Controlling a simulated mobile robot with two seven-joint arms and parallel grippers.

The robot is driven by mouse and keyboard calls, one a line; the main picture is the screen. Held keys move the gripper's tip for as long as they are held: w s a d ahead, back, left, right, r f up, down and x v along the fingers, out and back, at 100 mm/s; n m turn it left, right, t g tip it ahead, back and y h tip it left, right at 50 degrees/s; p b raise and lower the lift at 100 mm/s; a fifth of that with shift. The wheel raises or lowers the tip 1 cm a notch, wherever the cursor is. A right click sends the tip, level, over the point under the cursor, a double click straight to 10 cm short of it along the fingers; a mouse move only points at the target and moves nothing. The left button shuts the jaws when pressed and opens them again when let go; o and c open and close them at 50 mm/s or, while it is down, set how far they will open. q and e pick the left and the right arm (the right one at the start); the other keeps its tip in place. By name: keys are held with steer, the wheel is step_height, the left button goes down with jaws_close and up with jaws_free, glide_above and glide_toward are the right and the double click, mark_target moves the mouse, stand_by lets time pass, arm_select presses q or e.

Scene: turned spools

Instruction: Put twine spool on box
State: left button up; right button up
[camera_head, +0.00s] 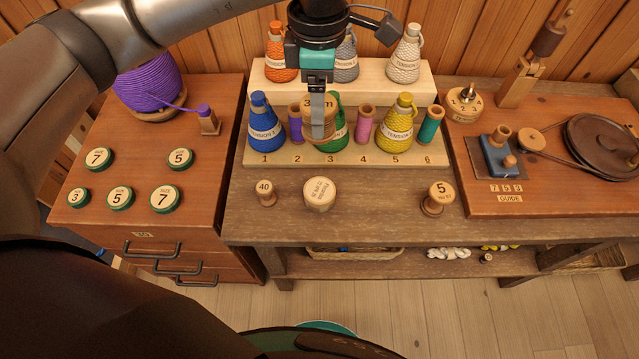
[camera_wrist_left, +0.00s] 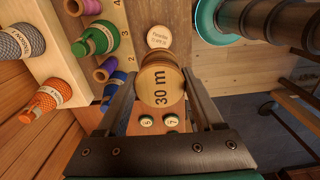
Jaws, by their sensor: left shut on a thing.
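The twine spool (camera_head: 318,130), with a round wooden end marked "30 m", is held between the fingers of my left gripper (camera_head: 317,105). It hangs in front of the green cone bottle, above the numbered rack, and hides part of that bottle. In the left wrist view the spool (camera_wrist_left: 160,82) sits between the two dark fingers, its marked end facing the camera. A round pale wooden box (camera_head: 320,194) with a printed lid stands on the bench in front of the rack, nearer than the spool. The box (camera_wrist_left: 158,37) also shows beyond the spool in the left wrist view. My right gripper is not in view.
The numbered rack (camera_head: 285,156) holds cone bottles and thread spools. A small "40" spool (camera_head: 265,192) stands left of the box, and a "5" spool (camera_head: 438,198) to its right. A drawer cabinet (camera_head: 130,222) with round labelled lids is at left. The bench between box and "5" spool is clear.

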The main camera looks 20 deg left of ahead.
arm_select(q)
steer(key=shift+f+b, duration=0.65)
steer(key=shift+f, duration=9.15)
steer(key=o, duration=0.9)
steer(key=shift+f, duration=0.2)
steer(key=o, duration=0.5)
steer(key=shift+r, duration=0.1)
steer(key=shift+r, duration=0.1)
step_height(320, 180, up, 12)
steer(key=shift+r+p, duration=0.1)
steer(key=shift+p, duration=0.3)
steer(key=shift+d, duration=0.1)
